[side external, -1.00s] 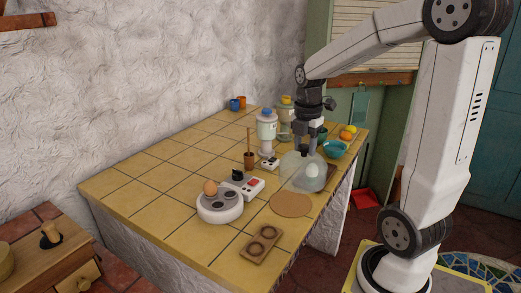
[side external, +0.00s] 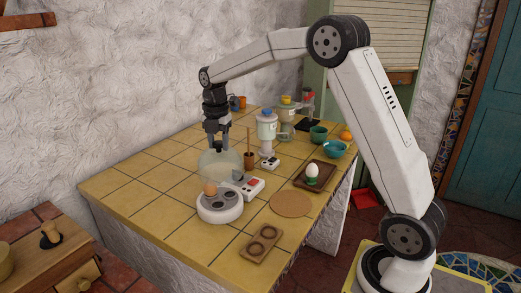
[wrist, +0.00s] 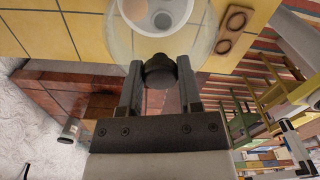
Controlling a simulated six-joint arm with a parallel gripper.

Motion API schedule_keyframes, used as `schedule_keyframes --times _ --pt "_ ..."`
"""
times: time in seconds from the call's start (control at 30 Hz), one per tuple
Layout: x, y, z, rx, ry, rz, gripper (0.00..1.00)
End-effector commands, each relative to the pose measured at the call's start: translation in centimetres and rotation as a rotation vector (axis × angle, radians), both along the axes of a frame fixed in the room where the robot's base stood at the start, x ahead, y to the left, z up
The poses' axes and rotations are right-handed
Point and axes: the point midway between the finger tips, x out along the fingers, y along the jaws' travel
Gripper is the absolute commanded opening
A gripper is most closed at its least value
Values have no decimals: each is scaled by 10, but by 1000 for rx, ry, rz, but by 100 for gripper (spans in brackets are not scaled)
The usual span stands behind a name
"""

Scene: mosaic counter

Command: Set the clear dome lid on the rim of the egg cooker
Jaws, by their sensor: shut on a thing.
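The clear dome lid (side external: 229,160) hangs from my gripper (side external: 216,147), above and a little behind the white egg cooker (side external: 220,212) in the side view. In the wrist view my gripper (wrist: 160,74) is shut on the lid's black knob (wrist: 159,68), and the clear dome (wrist: 114,38) spreads beyond it. The cooker (wrist: 150,24) shows through the dome there, off-centre. A brown egg (side external: 210,188) sits on the cooker's top. The lid looks roughly level. I cannot tell the exact gap between its lower edge and the cooker's rim.
A control box (side external: 253,188) and a wooden cup with a stick (side external: 249,161) stand close behind the cooker. Right of it are a round mat (side external: 291,204) and a brown tray (side external: 327,182) with a white egg (side external: 312,170). A two-hole wooden holder (side external: 262,243) lies in front.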

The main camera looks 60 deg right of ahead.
Motion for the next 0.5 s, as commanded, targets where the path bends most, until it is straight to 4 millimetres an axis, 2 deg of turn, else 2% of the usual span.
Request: schedule_keyframes --times 0.13,0.5 --pt "8 6 -2 0 -1 16 0" --pt "8 6 -5 0 0 17 0"
